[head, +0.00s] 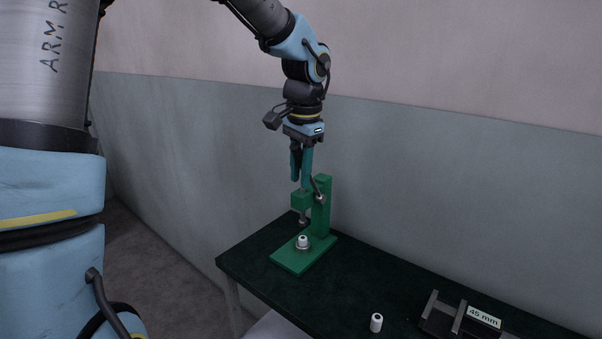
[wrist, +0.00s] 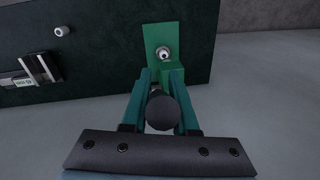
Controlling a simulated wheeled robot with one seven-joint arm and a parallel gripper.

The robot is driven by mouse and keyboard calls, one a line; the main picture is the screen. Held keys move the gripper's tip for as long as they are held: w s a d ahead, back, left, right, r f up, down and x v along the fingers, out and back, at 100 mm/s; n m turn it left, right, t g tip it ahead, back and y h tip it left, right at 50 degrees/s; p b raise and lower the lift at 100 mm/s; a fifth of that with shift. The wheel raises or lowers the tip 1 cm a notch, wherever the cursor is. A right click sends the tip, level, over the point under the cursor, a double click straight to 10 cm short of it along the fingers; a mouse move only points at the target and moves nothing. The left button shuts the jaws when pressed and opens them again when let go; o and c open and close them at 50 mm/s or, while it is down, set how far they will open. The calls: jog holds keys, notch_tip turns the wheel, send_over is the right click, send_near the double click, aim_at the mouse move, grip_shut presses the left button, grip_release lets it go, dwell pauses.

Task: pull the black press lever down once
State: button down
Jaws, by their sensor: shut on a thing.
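A green press (head: 322,210) stands on the dark table, upright, with a white cap-like part (head: 303,241) on its base below the ram (head: 302,217). The press also shows in the wrist view (wrist: 156,30). Its grey lever rod (head: 316,185) rises from the pivot towards my gripper (head: 304,180). In the wrist view, the black round lever knob (wrist: 168,112) sits between the teal fingers of my gripper (wrist: 160,78), which is shut on the lever. The lever is raised, and the ram stands above the white part. The fingers hide much of the rod.
A second white part (head: 376,323) stands loose on the table (head: 350,270). A dark fixture labelled 45 mm (head: 455,321) lies at the right. A wall (head: 460,190) runs close behind the press. The table between press and fixture is mostly clear.

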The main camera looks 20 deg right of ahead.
jog(key=shift+s+a+f+t+h+b, duration=0.35)
jog(key=shift+a+f+h+b, duration=0.25)
jog(key=shift+a+b, duration=0.1)
jog(key=shift+s+a+f+t+h+b, duration=0.4)
jog(key=shift+a+f+h+b, duration=0.1)
jog(key=shift+a+f+h, duration=0.2)
jog(key=shift+s+a+f+t+h+p, duration=0.2)
jog(key=shift+a+f+h, duration=0.15)
jog(key=shift+f, duration=0.1)
jog(key=shift+s+a+f+t+h+p, duration=0.2)
jog(key=shift+a+f+h, duration=0.1)
jog(key=shift+f+h, duration=0.1)
